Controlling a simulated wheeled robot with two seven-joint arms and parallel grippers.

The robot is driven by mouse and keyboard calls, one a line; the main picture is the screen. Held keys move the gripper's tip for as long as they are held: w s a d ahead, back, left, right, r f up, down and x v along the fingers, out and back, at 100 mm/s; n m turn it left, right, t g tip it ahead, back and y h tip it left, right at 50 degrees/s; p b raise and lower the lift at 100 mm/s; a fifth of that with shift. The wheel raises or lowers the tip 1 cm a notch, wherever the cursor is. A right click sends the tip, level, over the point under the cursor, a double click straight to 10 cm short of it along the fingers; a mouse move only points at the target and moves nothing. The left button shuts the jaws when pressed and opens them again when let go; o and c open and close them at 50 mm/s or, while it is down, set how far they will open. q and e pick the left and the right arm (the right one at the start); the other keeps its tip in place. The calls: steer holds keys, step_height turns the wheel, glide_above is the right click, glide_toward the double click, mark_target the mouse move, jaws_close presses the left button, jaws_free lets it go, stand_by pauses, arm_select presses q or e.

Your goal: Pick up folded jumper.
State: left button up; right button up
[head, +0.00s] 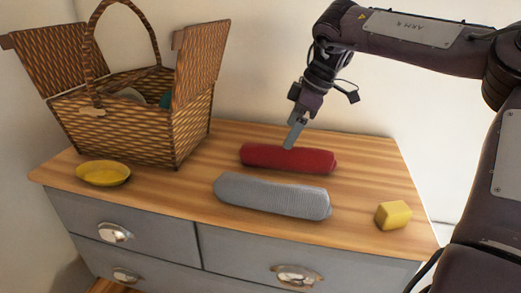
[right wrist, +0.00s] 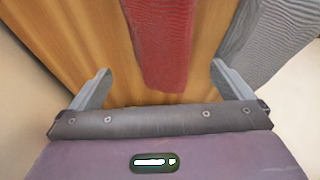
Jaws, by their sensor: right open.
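A red folded garment (head: 287,158) lies on the wooden dresser top, behind a grey, ribbed folded garment (head: 272,196). I cannot tell for certain which one is the jumper. My right gripper (head: 293,138) points down at the red garment in the head view. In the right wrist view the gripper (right wrist: 161,78) is open, with the end of the red garment (right wrist: 162,45) between its two fingers and apart from both. The grey garment (right wrist: 266,45) lies beyond the right finger there. My left gripper is not in view.
A wicker basket (head: 135,130) with raised lids and a tall handle stands at the back left. A yellow dish (head: 103,173) is in front of it. A yellow block (head: 393,215) sits near the right front edge of the dresser (head: 365,180). A wall (head: 260,60) rises behind.

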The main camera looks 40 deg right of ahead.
mark_target(295, 143)
steer(key=shift+s+d+f, duration=0.15)
steer(key=shift+s+f, duration=0.05)
steer(key=shift+f, duration=0.1)
steer(key=shift+s+d+f+p, duration=0.2)
steer(key=shift+f+p, duration=0.25)
steer(key=shift+f, duration=0.15)
steer(key=shift+s+d+f+p, duration=0.15)
steer(key=shift+f+p, duration=0.3)
steer(key=shift+f, duration=0.15)
steer(key=x, duration=0.1)
steer(key=p+x, duration=0.1)
steer(key=x, duration=0.1)
steer(key=shift+w+p, duration=0.3)
steer(key=shift+w, duration=0.05)
steer(key=shift+w+a+f, duration=0.25)
steer(key=shift+f, duration=0.4)
steer(key=c, duration=0.8)
steer(key=shift+c, duration=1)
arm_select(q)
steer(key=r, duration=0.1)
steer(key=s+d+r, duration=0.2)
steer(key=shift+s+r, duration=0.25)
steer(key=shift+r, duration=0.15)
arm_select(e)
steer(key=shift+r, duration=0.1)
